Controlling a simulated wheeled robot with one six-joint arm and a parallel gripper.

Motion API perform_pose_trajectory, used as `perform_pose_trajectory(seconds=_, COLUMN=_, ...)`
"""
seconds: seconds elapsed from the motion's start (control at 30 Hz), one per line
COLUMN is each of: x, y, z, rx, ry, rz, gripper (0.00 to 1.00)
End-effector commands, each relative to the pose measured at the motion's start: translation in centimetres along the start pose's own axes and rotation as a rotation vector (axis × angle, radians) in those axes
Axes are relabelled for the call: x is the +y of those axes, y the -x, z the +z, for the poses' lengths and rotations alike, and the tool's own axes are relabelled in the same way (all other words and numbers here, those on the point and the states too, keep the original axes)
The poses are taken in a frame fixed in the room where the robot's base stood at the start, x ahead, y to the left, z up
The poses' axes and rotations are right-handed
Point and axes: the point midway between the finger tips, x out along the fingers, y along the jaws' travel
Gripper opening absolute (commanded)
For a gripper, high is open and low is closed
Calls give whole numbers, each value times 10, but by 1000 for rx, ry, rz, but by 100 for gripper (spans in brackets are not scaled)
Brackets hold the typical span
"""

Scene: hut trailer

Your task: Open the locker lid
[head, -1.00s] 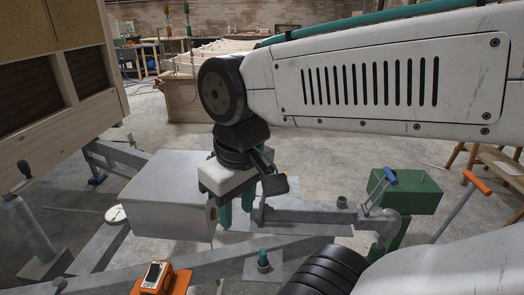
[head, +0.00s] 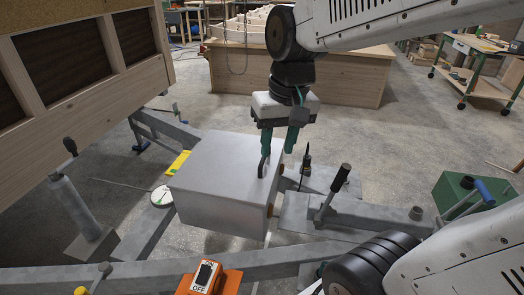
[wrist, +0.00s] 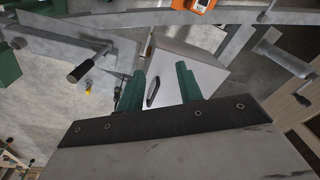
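The locker (head: 210,208) is a grey metal box on the trailer frame. Its flat lid (head: 215,160) looks shut. A dark, narrow handle (wrist: 152,92) stands on the lid near its right edge, and it also shows in the head view (head: 262,168). My gripper (head: 279,150) points down over the right part of the lid. Its two green fingers are apart, with nothing held between them. In the wrist view my gripper (wrist: 158,85) has the handle in the gap between the fingers. I cannot tell whether a finger touches it.
An upright hand lever (head: 335,185) stands right of the locker. A green box (head: 462,195) is farther right. An orange switch box (head: 207,278) sits in front, and a round gauge (head: 162,196) lies left. A wooden hut wall (head: 90,95) rises at the left.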

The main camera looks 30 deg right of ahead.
Motion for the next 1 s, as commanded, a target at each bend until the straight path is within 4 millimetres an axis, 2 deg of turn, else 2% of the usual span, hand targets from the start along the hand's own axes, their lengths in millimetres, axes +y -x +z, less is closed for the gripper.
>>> perform_pose_trajectory(seconds=0.03, x=5, y=-10, z=-25, rx=-12, ry=-63, rz=-9, gripper=36)
perform_pose_trajectory(seconds=0.2, x=24, y=-46, z=-102, rx=-17, ry=-258, rz=-45, gripper=36)
perform_pose_trajectory(seconds=0.3, x=39, y=-73, z=-140, rx=-18, ry=-363, rz=-61, gripper=36)
perform_pose_trajectory(seconds=0.4, x=54, y=-99, z=-170, rx=-16, ry=-452, rz=-72, gripper=36)
perform_pose_trajectory(seconds=0.5, x=66, y=-119, z=-190, rx=-16, ry=-518, rz=-80, gripper=36)
perform_pose_trajectory(seconds=0.6, x=74, y=-132, z=-201, rx=-13, ry=-557, rz=-83, gripper=36)
perform_pose_trajectory(seconds=0.77, x=76, y=-147, z=-207, rx=-14, ry=-576, rz=-86, gripper=36)
perform_pose_trajectory(seconds=1.0, x=72, y=-184, z=-206, rx=-16, ry=-573, rz=-85, gripper=36)
